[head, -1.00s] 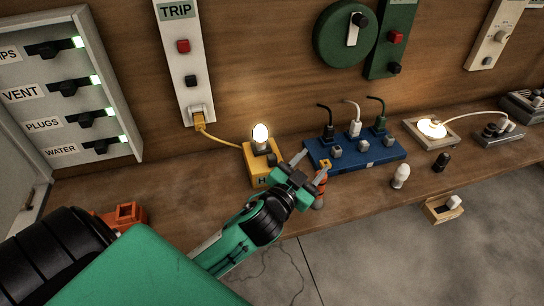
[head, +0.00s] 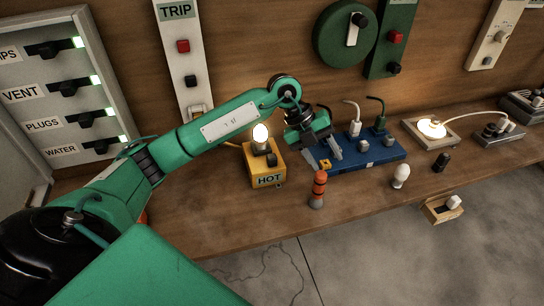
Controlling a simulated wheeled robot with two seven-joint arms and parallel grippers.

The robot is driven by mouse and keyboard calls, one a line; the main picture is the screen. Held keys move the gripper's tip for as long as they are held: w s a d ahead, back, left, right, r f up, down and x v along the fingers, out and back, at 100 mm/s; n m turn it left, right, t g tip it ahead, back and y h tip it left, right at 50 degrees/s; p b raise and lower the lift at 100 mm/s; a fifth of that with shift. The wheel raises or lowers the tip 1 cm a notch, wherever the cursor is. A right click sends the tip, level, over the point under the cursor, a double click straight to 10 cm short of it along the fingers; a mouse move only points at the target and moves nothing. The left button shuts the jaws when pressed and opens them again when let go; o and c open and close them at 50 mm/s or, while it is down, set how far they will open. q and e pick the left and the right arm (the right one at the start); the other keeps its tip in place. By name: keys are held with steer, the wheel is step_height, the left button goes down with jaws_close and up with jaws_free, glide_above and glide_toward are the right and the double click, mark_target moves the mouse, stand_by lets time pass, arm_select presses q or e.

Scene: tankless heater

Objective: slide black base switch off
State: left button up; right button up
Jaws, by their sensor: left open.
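A blue strip (head: 372,158) lies on the bench with a white plug (head: 353,128) and a green plug (head: 379,122) in it, and small grey switch blocks along its front. A yellow patch (head: 325,164) marks its left end. My left gripper (head: 323,156) is open, pointing down over that left end, and hides the black plug and the switch there. I cannot tell whether its fingers touch the strip. Dark bases with small blocks on them, a nearer one (head: 499,135) and a farther one (head: 527,108), sit at the far right. My right gripper is out of view.
A lit lamp (head: 432,128) is farther right.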

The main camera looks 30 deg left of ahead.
mark_target(272, 156)
arm_select(q)
steer(key=w+a+r+n+y, duration=0.15)
steer(key=a+y, duration=0.25)
steer(key=a, duration=0.4)
steer(key=a+r+n+y, duration=0.2)
steer(key=a+y, duration=0.1)
steer(key=a, duration=0.5)
steer(key=shift+n+g, duration=0.25)
steer(key=shift+g, duration=0.15)
step_height(272, 156, down, 13)
steer(key=p, duration=0.2)
steer(key=shift+s+a+r+p, duration=0.1)
steer(key=shift+r+p, duration=0.1)
steer(key=shift+p, duration=0.1)
steer(key=shift+f, duration=0.7)
